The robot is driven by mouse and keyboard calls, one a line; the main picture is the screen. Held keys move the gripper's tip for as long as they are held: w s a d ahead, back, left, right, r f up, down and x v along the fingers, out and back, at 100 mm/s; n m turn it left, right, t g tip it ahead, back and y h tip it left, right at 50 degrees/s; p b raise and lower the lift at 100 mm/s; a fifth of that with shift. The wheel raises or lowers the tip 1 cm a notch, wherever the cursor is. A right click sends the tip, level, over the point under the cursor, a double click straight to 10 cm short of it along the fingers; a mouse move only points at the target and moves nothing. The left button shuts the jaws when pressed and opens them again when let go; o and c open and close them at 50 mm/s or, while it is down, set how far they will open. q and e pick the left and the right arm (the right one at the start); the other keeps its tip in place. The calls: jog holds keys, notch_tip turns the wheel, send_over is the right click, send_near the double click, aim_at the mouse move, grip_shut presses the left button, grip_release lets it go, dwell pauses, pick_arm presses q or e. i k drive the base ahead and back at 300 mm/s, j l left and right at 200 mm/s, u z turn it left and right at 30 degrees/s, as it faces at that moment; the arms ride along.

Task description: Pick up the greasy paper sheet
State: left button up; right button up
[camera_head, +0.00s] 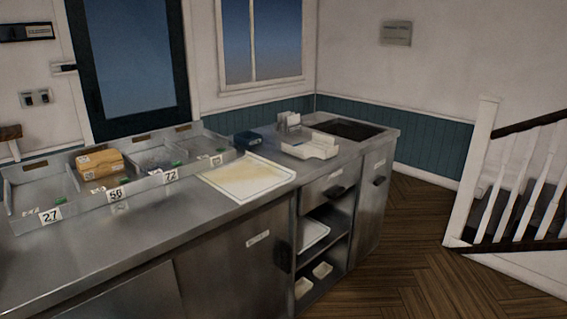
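A pale, yellow-stained paper sheet (247,177) lies flat on the steel counter, right of the numbered bins. Its light border may be a shallow tray or the sheet's own edge; I cannot tell which. Nothing lies on top of it. Neither of my grippers shows in the head view.
Divided metal bins (140,180) with number cards stand along the counter's back left; one holds brown blocks (99,162). A dark blue box (248,141) and white trays (311,146) stand behind the sheet. A dark recessed plate (347,129) is at the far right. The front counter strip is clear.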

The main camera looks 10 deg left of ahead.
aim_at(246, 179)
jog(key=i+l, duration=0.15)
jog(key=i, duration=0.3)
jog(key=i+l, duration=0.15)
jog(key=i, duration=0.25)
jog(key=i+l+u, duration=0.1)
jog(key=i, duration=0.35)
jog(key=i+l+u, duration=1)
jog(key=l+u, duration=0.25)
